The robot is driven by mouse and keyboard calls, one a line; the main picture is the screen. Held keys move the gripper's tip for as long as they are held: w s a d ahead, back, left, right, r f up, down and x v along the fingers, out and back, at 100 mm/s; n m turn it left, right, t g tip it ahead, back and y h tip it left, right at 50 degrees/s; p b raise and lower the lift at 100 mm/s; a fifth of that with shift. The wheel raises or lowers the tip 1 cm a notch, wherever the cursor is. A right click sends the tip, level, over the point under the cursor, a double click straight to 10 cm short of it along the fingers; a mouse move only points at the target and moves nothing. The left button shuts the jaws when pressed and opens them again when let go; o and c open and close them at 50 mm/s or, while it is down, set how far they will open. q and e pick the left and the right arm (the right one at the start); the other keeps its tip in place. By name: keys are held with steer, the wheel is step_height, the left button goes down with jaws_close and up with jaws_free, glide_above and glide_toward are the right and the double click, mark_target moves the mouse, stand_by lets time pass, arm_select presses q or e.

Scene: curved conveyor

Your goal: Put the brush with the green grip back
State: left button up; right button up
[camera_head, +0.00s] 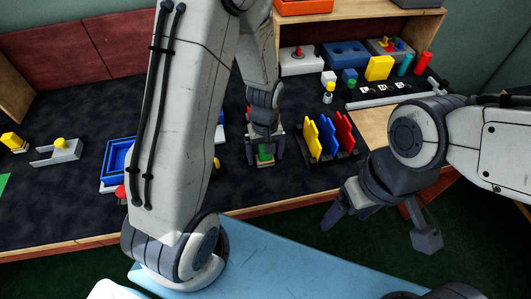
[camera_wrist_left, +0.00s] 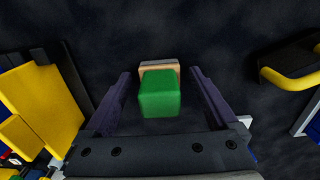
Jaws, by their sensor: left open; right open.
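The brush with the green grip (camera_head: 264,154) is on the dark table, with its pale base toward the front. In the left wrist view its green grip (camera_wrist_left: 160,95) rises from the pale base (camera_wrist_left: 159,67). My left gripper (camera_head: 265,160) is around it, and in the left wrist view the two fingers (camera_wrist_left: 160,97) stand apart on both sides with gaps to the grip. My right gripper (camera_head: 385,232) is open and empty, in front of the table's edge at the right.
A black rack with yellow, red and blue upright pieces (camera_head: 326,135) stands just right of the left gripper. A blue tray (camera_head: 117,160) is at the left, partly behind my arm. A wooden shelf (camera_head: 345,32) with several boxes is at the back. Dark table around the brush is clear.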

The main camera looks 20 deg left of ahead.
arm_select(q)
steer(key=shift+r, duration=0.2)
step_height(320, 180, up, 11)
steer(key=shift+r+p, duration=0.15)
steer(key=shift+p, duration=0.8)
steer(key=shift+d+r, duration=0.15)
steer(key=shift+r, duration=0.15)
steer(key=s+d+r+m, duration=0.3)
steer(key=s+d+m, duration=0.3)
steer(key=s, duration=0.3)
steer(key=s+d+r+m+h, duration=0.1)
steer(key=s+d+r+m, duration=0.2)
steer(key=s+d+m, duration=0.3)
steer(key=s+m, duration=0.2)
steer(key=s, duration=0.1)
steer(key=shift+r, duration=0.35)
steer(key=shift+d, duration=0.1)
